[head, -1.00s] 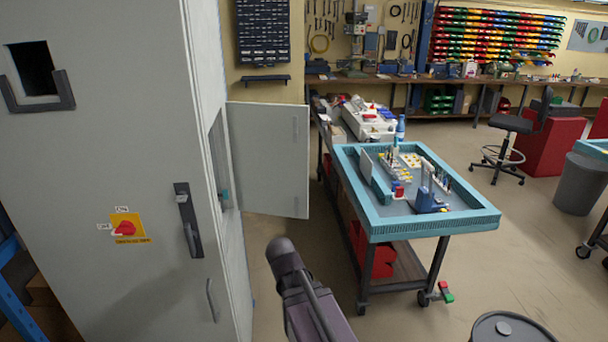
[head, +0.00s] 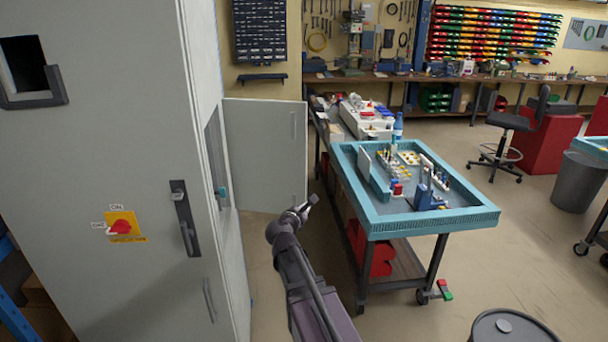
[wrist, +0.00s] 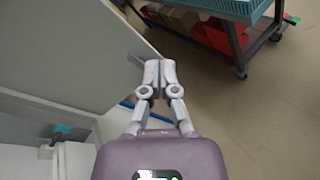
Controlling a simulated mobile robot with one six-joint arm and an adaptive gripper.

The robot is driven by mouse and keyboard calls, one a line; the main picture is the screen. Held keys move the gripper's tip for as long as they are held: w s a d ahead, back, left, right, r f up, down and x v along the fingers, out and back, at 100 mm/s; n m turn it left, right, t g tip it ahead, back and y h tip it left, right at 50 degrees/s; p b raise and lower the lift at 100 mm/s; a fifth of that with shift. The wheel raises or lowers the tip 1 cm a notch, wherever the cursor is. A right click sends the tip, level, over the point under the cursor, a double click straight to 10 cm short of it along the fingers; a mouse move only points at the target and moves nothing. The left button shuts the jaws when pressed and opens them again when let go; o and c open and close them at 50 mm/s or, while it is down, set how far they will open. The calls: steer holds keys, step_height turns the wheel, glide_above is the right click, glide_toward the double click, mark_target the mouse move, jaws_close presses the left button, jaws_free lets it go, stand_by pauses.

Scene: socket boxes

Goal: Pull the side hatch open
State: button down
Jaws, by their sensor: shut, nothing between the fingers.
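The side hatch (head: 262,150) is a pale grey panel standing swung out from the side of the grey cabinet (head: 110,165), with a slim handle on its face. Its opening in the cabinet side is partly visible. My gripper (head: 311,202) is by the hatch's lower outer corner, and its fingers are shut and empty. In the wrist view the fingertips (wrist: 160,66) show beside the edge of the hatch panel (wrist: 75,45). I cannot tell whether they touch it.
A teal-rimmed cart (head: 375,227) with parts on it stands just right of the hatch. A drum (head: 510,328) is at the lower right. A small teal item (head: 222,192) shows inside the cabinet opening.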

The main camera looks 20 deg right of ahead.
mark_target(305, 169)
steer(key=w+a+r+n+t+y, duration=0.1)
steer(key=w+r+n+t, duration=0.2)
steer(key=n, duration=0.5)
steer(key=shift+w+a+r+n+t, duration=0.2)
steer(key=shift+w+r+n+t, duration=0.15)
steer(key=shift+w, duration=0.45)
steer(key=shift+w+d, duration=0.1)
steer(key=shift+w, duration=0.05)
steer(key=x, duration=1.3)
steer(key=shift+w+d, duration=0.25)
steer(key=shift+w, duration=0.1)
